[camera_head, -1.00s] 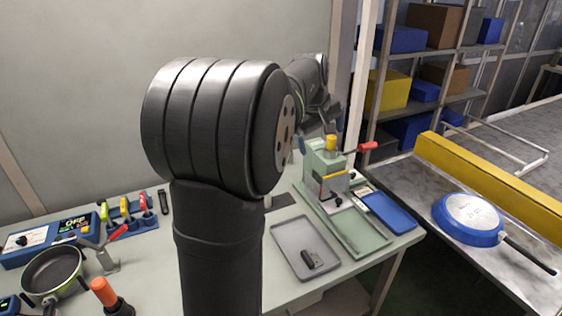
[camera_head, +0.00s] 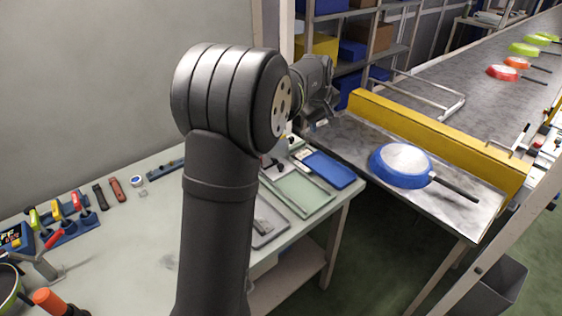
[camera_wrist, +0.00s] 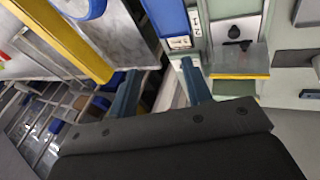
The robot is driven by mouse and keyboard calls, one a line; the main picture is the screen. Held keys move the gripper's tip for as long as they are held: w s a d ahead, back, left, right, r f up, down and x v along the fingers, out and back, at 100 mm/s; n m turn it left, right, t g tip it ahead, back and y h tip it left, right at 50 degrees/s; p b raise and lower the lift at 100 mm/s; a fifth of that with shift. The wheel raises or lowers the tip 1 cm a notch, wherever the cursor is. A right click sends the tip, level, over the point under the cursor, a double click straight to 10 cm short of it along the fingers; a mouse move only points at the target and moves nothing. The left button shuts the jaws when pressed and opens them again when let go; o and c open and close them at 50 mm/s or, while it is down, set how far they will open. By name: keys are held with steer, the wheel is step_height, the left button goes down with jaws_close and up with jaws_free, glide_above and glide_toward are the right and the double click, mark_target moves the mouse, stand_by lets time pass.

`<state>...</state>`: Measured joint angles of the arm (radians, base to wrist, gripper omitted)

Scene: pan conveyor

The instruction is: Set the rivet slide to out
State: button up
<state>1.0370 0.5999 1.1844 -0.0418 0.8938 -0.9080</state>
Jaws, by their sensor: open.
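My gripper (camera_wrist: 158,72) shows in the wrist view with its two blue fingers spread and nothing held between them. To the right of the fingers is a metal plate with a small black knob (camera_wrist: 234,32), which looks like the rivet slide; I cannot tell its set position. A block with a yellow edge (camera_wrist: 240,75) stands close by the right finger. A white label with numbers (camera_wrist: 196,22) lies beside the plate. In the head view, my arm hides most of the press; its green base tray (camera_head: 296,194) shows. The fingers are apart from the knob.
A blue tray (camera_head: 328,170) lies beside the press. A blue pan (camera_head: 400,166) rests on the metal side table, next to a yellow rail (camera_head: 440,135). A grey tray (camera_head: 270,228) is partly behind my arm.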

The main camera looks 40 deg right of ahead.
step_height(320, 180, down, 10)
steer(key=w+n+y, duration=0.2)
steer(key=n+y, duration=0.1)
steer(key=y, duration=0.1)
steer(key=n+t+y, duration=0.2)
steer(key=n+y, duration=0.1)
glide_toward(282, 166)
steer(key=w+f, duration=0.1)
steer(key=shift+h, duration=0.3)
steer(key=x, duration=0.7)
steer(key=shift+a, duration=0.3)
steer(key=shift+s, duration=0.1)
jaws_close()
